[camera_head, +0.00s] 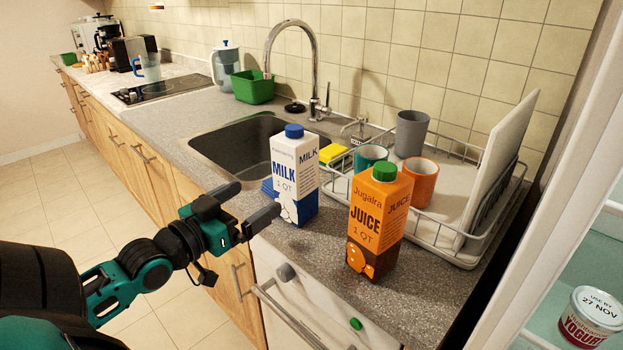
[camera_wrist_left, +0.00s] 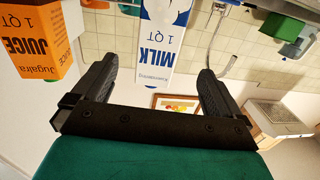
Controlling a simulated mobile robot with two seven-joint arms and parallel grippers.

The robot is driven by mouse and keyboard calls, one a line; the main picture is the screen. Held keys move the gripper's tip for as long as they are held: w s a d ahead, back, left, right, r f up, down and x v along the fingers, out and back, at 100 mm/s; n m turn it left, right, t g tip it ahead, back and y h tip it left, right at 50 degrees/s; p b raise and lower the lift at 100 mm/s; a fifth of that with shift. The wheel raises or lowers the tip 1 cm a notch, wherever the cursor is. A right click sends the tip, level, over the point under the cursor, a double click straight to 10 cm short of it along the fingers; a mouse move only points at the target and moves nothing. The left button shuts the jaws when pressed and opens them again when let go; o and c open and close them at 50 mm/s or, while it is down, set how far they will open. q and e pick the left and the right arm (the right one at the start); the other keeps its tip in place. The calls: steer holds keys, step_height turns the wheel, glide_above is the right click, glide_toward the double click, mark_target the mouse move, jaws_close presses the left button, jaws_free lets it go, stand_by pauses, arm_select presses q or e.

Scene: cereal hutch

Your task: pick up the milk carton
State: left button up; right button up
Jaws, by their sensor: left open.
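The milk carton (camera_head: 295,172) is white and blue with a blue cap. It stands upright on the grey counter, in front of the sink. My left gripper (camera_head: 250,203) is open and empty, just left of the carton, with its fingers pointing toward it. In the left wrist view, which is upside down, the milk carton (camera_wrist_left: 166,40) shows between and beyond the two open fingers (camera_wrist_left: 157,78). I cannot tell the exact gap from the fingertips to the carton. My right gripper is not in view.
An orange juice carton (camera_head: 377,222) with a green cap stands close to the right of the milk. Behind are a sink (camera_head: 235,150), a yellow sponge (camera_head: 332,153) and a dish rack (camera_head: 470,260) with cups and a white board. A fridge shelf with yogurt (camera_head: 592,316) is at right.

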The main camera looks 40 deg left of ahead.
mark_target(283, 178)
arm_select(q)
steer(key=w, duration=0.6)
steer(key=shift+w+r, duration=0.15)
steer(key=shift+w+p, duration=0.3)
steer(key=shift+w, duration=3.05)
steer(key=shift+c, duration=0.2)
steer(key=c, duration=1.8)
steer(key=shift+r, duration=0.1)
